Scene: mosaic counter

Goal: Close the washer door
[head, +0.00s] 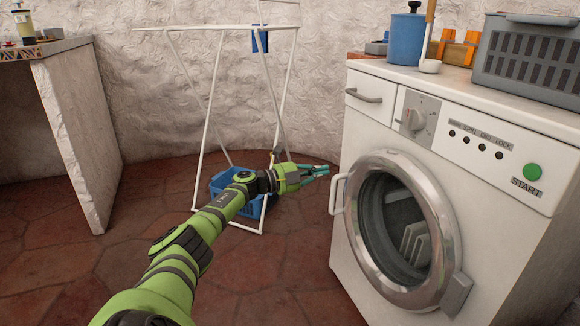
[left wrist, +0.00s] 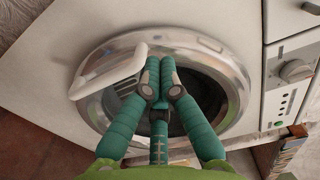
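The white washer (head: 364,120) stands at the right in the head view. Its round door (head: 440,219) has a chrome ring, a dark glass middle and a white handle (head: 338,194) on its left side. The door looks close to the washer front; I cannot tell whether it is fully flush. My left gripper (head: 322,170) is just left of the handle's top, with its teal fingers together and nothing between them. In the left wrist view, the fingertips (left wrist: 160,68) are in front of the door ring (left wrist: 232,75), right of the handle (left wrist: 112,72). My right gripper is out of view.
A white drying rack (head: 212,95) stands behind my left arm, with a blue basket (head: 217,184) at its foot. A stone-like counter (head: 80,120) is at the left. A grey crate (head: 525,57) and a blue canister (head: 406,40) sit on the washer.

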